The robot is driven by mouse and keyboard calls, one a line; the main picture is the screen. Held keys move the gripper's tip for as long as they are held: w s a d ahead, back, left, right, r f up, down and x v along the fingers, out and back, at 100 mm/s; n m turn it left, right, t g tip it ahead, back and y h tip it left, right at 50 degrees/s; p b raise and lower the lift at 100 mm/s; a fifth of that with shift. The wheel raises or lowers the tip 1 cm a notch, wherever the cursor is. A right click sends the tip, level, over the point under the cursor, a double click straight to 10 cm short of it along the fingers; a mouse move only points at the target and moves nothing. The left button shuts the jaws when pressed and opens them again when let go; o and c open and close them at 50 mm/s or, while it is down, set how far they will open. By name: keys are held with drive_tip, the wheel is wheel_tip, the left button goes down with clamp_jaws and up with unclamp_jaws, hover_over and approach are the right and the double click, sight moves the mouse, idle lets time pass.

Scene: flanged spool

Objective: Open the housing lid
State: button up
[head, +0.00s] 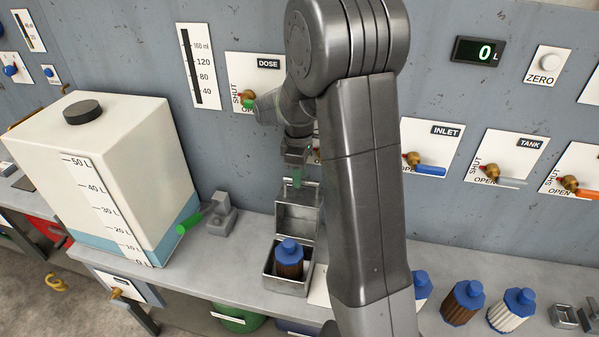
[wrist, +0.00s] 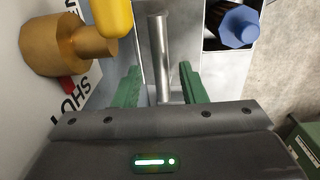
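The housing is a small grey metal box (head: 287,286) on the bench, with its lid (head: 297,220) standing raised at the back. A cartridge with a blue cap (head: 289,247) and a brown ribbed body stands inside; its blue cap also shows in the wrist view (wrist: 238,26). My gripper (head: 297,180) is just above the lid's upper edge. In the wrist view its green fingers (wrist: 160,72) are apart, one on each side of a grey metal bar (wrist: 160,45), with gaps showing. The bar seems to be the lid's handle.
A brass valve (wrist: 62,45) and a yellow lever (wrist: 113,14) are close to the left of my gripper. A large white tank (head: 110,165) stands left. A grey fixture with a green handle (head: 208,215) lies between. Several blue-capped cartridges (head: 463,300) stand right.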

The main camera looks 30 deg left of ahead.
sight(295, 202)
drive_tip(key=shift+s+f, duration=0.1)
drive_tip(key=shift+f, duration=0.25)
drive_tip(key=shift+c, duration=0.5)
clamp_jaws()
drive_tip(key=s+b, duration=0.1)
drive_tip(key=t+b, duration=0.1)
drive_tip(key=shift+s+d+r+b, duration=0.1)
drive_tip(key=shift+s+d+b, duration=0.15)
drive_tip(key=shift+s+b, duration=0.1)
drive_tip(key=b, duration=0.1)
drive_tip(key=s+t, duration=0.1)
drive_tip(key=s+r+b, duration=0.1)
drive_tip(key=shift+s+d+y+b, duration=0.25)
drive_tip(key=shift+d+y+b, duration=0.1)
drive_tip(key=shift+d+y, duration=0.05)
drive_tip(key=shift+r+t, duration=0.1)
drive_tip(key=shift+t, duration=0.2)
